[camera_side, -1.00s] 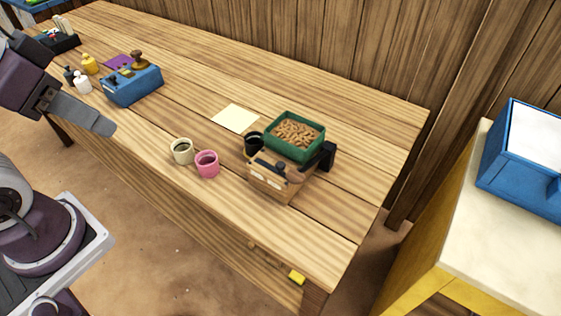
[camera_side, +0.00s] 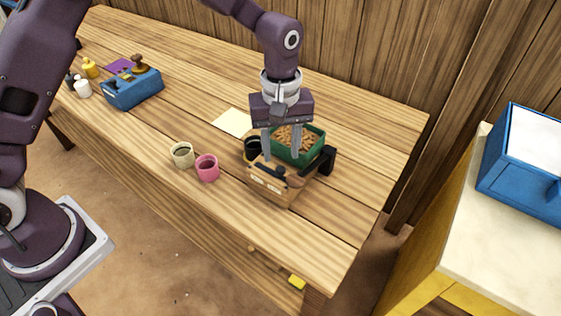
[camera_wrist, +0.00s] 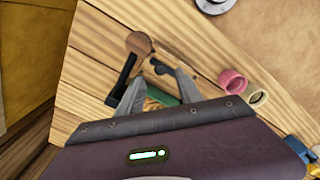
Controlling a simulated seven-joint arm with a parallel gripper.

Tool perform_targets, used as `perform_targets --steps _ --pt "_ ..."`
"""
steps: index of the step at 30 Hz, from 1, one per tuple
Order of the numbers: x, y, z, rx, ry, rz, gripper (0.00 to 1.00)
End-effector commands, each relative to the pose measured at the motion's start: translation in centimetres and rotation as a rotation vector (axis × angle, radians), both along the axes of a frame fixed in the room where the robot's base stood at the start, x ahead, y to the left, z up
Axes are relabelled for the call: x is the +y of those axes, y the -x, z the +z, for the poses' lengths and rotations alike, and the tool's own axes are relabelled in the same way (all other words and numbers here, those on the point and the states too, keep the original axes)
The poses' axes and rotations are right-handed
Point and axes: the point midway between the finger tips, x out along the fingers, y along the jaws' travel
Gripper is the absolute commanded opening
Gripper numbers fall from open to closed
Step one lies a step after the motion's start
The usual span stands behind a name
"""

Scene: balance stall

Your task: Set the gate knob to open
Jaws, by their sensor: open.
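The wooden box (camera_side: 283,199) stands near the right end of the bench, with pale labels on its front and a dark bar (camera_side: 268,170) on top. A round brown piece (camera_side: 296,181), perhaps the gate knob, is at its right side; what looks like the same disc shows in the wrist view (camera_wrist: 138,42). Its setting cannot be read. My gripper (camera_side: 281,156) points down over the box, fingers apart and nothing between them; in the wrist view its fingertips (camera_wrist: 157,80) flank the box's top. Whether they touch it is unclear.
A green tray (camera_side: 317,148) of brown rings sits behind the box, with a black bracket (camera_side: 327,158) right. The bench front is clear.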

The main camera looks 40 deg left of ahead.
Motion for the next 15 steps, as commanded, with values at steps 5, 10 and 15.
perform_targets --steps 5,10,15 --pt "0.0 0.1 -3.4 0.004 0.000 -0.002 0.42" --pt "0.0 0.1 -4.7 0.001 0.001 -0.002 0.42" --pt "0.0 0.1 -4.7 0.001 0.001 -0.002 0.42"
